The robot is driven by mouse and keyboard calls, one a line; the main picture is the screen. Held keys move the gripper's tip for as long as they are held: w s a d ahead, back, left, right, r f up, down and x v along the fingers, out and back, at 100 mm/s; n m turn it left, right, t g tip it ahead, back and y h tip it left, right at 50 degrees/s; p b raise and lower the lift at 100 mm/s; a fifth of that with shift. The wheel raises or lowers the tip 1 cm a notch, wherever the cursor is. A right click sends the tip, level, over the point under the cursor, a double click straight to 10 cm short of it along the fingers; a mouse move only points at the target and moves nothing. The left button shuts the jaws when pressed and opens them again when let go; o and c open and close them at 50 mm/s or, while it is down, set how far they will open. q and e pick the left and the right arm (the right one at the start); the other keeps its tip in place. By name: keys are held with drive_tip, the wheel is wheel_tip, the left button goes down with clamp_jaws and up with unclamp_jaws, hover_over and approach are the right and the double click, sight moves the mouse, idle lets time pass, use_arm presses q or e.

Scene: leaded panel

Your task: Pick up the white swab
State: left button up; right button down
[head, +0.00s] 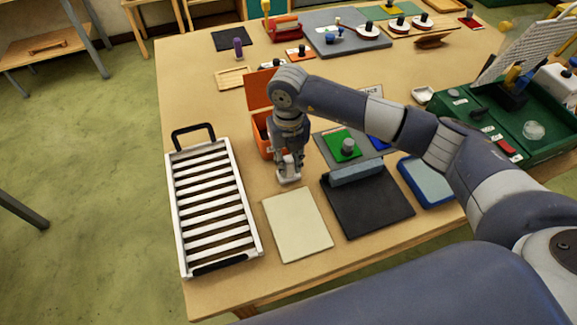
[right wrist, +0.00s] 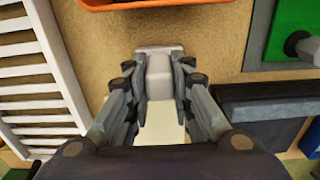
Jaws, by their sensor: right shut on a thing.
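The white swab (right wrist: 158,75) is a small pale block between the fingers of my right gripper in the right wrist view. In the head view the right gripper (head: 289,165) points down, shut on the swab (head: 289,175), which shows at its fingertips. The swab is at or just above the wooden table, between the white slatted rack and the dark pad; I cannot tell whether it touches the table. The fingers hide its sides. My left gripper is not in view.
Around it are an orange box (head: 258,92) behind, a white slatted rack (head: 174,222) left, a cream sheet (head: 297,224) in front and a dark pad (head: 370,207) right.

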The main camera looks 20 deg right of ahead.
sight(289, 159)
drive_tip(key=shift+r, duration=0.1)
drive_tip(key=shift+w+r+b, duration=0.1)
drive_tip(key=shift+r+b, duration=0.2)
drive_tip(key=shift+r, duration=0.1)
wheel_tip(289, 159, up, 8)
drive_tip(key=b, duration=0.2)
drive_tip(key=shift+f+b, duration=0.2)
drive_tip(key=shift+b, duration=0.1)
drive_tip(key=shift+r, duration=0.75)
drive_tip(key=c, duration=1.9)
unclamp_jaws()
drive_tip(key=shift+c, duration=0.2)
drive_tip(key=c, duration=0.4)
drive_tip(key=shift+f, duration=0.1)
